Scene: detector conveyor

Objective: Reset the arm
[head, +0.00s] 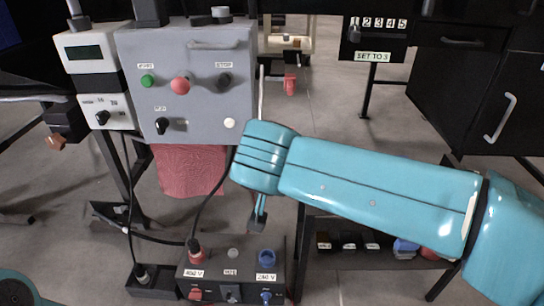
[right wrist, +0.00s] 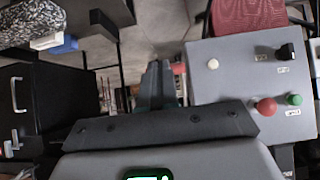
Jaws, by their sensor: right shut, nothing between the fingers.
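My right arm (head: 375,195), teal, reaches in from the right in the head view. That view shows the grey control panel (right wrist: 230,75) upside down on the right, apart from the fingers. My left gripper is not in view.
The control panel (head: 190,60) has a green button (head: 148,81), a red button (head: 181,86) and knobs. Below is a dark socket box (head: 232,264) with red and blue plugs. A red cloth (head: 190,170) hangs under the panel. A black cabinet (head: 470,90) stands at the right.

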